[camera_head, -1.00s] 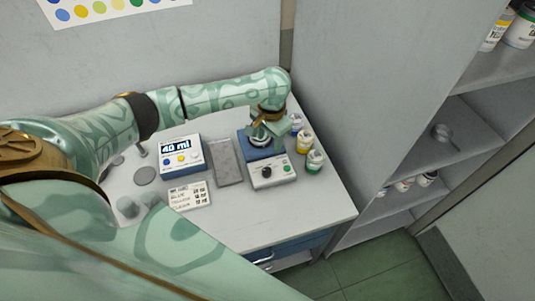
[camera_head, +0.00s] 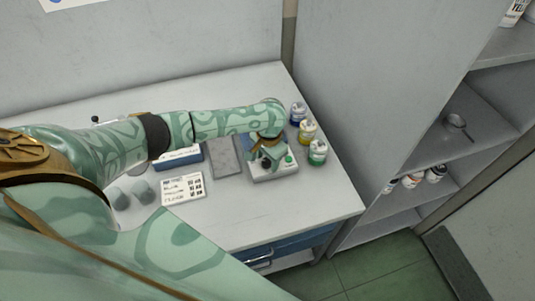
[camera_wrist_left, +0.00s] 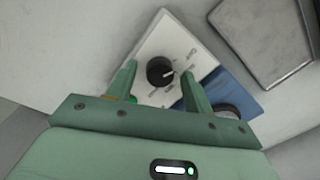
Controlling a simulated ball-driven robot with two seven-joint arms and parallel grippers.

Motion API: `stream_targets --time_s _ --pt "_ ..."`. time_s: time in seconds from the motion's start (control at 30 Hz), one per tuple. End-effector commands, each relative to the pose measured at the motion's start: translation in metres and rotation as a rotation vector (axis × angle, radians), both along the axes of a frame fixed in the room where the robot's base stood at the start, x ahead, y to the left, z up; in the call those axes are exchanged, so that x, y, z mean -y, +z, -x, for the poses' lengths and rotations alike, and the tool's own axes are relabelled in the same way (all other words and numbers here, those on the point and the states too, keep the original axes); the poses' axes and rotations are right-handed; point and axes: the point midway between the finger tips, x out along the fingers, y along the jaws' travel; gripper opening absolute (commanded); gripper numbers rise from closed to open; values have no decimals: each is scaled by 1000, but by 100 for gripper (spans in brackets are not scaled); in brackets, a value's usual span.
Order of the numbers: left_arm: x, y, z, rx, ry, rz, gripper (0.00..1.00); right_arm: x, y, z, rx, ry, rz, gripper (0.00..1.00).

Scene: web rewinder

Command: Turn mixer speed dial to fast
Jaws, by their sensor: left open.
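A light pointer line on the dial points right in that view. My left gripper (camera_head: 267,158) is above the panel and covers part of it. In the left wrist view the gripper (camera_wrist_left: 159,70) is open, one finger on each side of the dial, with gaps visible. I cannot tell its height over the dial.
Blue, yellow and green labelled jars (camera_head: 317,153) stand right of the mixer. A grey tray (camera_head: 224,158) lies to its left, then a printed card (camera_head: 184,188) and a blue-fronted device (camera_head: 180,159) partly behind my arm. A shelf unit (camera_head: 420,150) stands at the right.

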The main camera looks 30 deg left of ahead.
Motion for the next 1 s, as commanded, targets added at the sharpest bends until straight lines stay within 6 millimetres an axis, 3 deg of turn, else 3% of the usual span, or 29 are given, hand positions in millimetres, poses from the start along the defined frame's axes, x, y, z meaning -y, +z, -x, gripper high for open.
stream_targets --time_s 0.1,0.27,0.67,1.0 --pt "0 0 0 0 0 0 52 -1 0 0 1 0 -1 100" --pt "0 0 0 0 0 0 7 1 0 0 0 0 1 100" --pt "0 2 1 -2 -49 0 7 6 7 -1 3 3 8 100" --pt "0 4 1 -3 -285 0 7 7 30 -4 10 3 9 100"
